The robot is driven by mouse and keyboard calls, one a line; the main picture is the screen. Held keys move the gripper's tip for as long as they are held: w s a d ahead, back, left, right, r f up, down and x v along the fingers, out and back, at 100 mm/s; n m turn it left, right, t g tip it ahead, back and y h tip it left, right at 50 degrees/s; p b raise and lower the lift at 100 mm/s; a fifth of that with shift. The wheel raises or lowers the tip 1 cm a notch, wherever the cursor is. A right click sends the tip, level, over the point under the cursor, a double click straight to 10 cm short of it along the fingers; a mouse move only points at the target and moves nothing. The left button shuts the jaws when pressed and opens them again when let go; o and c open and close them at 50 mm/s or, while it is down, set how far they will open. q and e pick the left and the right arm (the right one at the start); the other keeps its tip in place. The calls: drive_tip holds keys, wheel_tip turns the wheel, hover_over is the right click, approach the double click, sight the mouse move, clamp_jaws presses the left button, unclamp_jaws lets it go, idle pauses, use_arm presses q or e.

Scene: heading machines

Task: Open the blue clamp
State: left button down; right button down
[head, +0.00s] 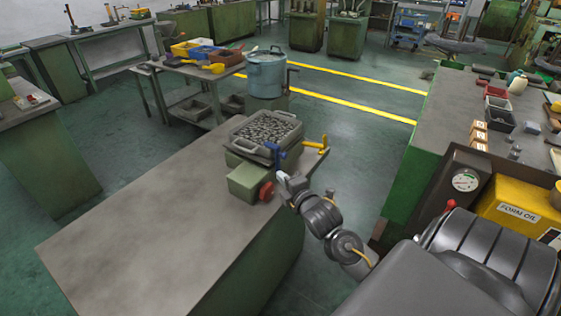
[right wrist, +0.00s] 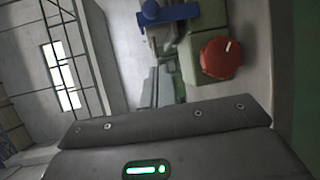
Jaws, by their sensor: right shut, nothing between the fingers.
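The blue clamp (head: 276,153) is at the front right corner of a grey tray of metal pieces (head: 266,128) on the workbench. It also shows at the top of the right wrist view (right wrist: 172,14), with its blue handle lying across the picture. My right gripper (head: 282,177) is shut and empty, just below the clamp in the head view and close to it. I cannot tell whether they touch. My left gripper is out of view.
A green box (head: 246,182) with a red knob (head: 266,191) sits beside my right gripper. A yellow clamp (head: 317,145) is at the bench's right corner. The bench top (head: 150,220) is clear to the left. Another bench (head: 440,150) stands at the right.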

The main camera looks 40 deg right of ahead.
sight(275, 155)
drive_tip(key=p+x, duration=0.2)
drive_tip(key=x, duration=0.7)
drive_tip(key=shift+w+r+p, duration=0.15)
drive_tip(key=shift+p, duration=0.15)
drive_tip(key=d+p, duration=0.1)
drive_tip(key=d, duration=0.1)
drive_tip(key=shift+s+d+r+p, duration=0.1)
drive_tip(key=shift+s+d+p, duration=0.2)
drive_tip(key=shift+s+p, duration=0.1)
drive_tip(key=shift+s+d, duration=0.3)
drive_tip(key=shift+d, duration=0.2)
